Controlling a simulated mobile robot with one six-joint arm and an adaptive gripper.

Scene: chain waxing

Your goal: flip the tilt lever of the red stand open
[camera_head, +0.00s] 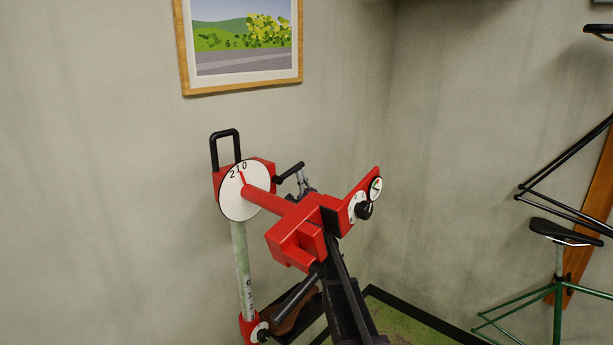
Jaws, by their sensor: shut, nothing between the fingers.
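The red stand (290,218) has a horizontal red arm running from a white dial marked 2, 1, 0 (236,197) to a red clamp head. A short black lever (290,172) with a rounded end sticks out up and right behind the dial; it looks like the tilt lever. What seems to be my gripper (302,181), small, grey and shut, shows just under the lever's outer end. I cannot tell whether it touches the lever. The rest of it is hidden behind the red arm and clamp head.
A black loop handle (224,149) rises above the dial. The clamp head carries a small round dial (375,188) and a black knob (364,211). A pale post (241,260) stands below. A framed picture (243,40) hangs behind; bike parts and a green stand (557,300) are at right.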

